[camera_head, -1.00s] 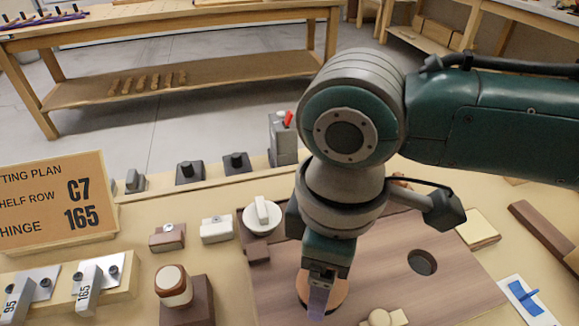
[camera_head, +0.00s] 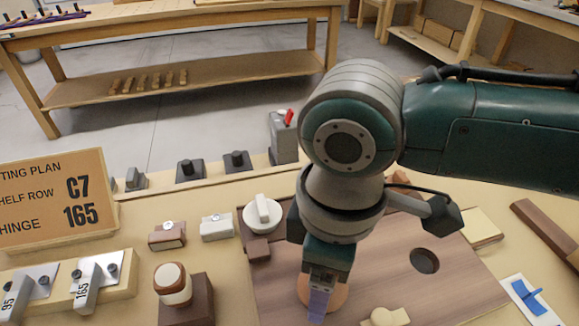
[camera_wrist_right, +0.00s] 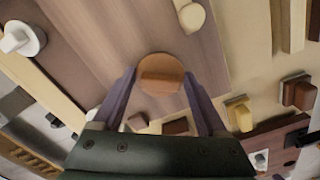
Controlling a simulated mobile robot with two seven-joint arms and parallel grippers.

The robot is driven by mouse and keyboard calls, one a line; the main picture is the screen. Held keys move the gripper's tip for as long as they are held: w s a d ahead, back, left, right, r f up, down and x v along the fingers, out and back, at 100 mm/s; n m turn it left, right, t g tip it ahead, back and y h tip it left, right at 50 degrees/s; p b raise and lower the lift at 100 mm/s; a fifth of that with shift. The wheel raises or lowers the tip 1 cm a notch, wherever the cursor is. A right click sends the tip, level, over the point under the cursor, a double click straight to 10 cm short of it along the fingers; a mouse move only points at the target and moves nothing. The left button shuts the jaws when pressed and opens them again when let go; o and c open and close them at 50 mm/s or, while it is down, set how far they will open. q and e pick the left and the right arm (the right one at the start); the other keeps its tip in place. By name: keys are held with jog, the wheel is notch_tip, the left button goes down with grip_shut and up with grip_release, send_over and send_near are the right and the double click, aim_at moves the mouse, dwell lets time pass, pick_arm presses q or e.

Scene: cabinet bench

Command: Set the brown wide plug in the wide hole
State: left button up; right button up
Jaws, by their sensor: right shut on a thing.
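The brown wide plug (camera_head: 334,293) is a round orange-brown disc at the lower middle of the head view. It also shows between my fingers in the right wrist view (camera_wrist_right: 161,72). My right gripper (camera_head: 318,302) points down and is shut on the plug; its two fingers flank the disc in the wrist view (camera_wrist_right: 162,92). The plug is over the brown wooden panel (camera_head: 280,285); I cannot tell whether it touches or sits in the panel. A dark round hole (camera_head: 424,261) is open in the panel, right of the gripper. Anything under the plug is hidden. My left gripper is not in view.
A white dial (camera_head: 263,215) stands at the panel's far left corner. A cream knob (camera_head: 384,317) is at the near edge. A brown-and-cream knob (camera_head: 173,285) stands on a block at left. The panel around the hole is clear.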

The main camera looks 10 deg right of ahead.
jog(key=shift+f, duration=0.2)
jog(key=o, duration=0.9)
jog(key=shift+r, duration=0.1)
notch_tip(320, 180, up, 7)
jog(key=p, duration=0.8)
jog(key=shift+r, duration=0.2)
jog(key=shift+a, duration=0.1)
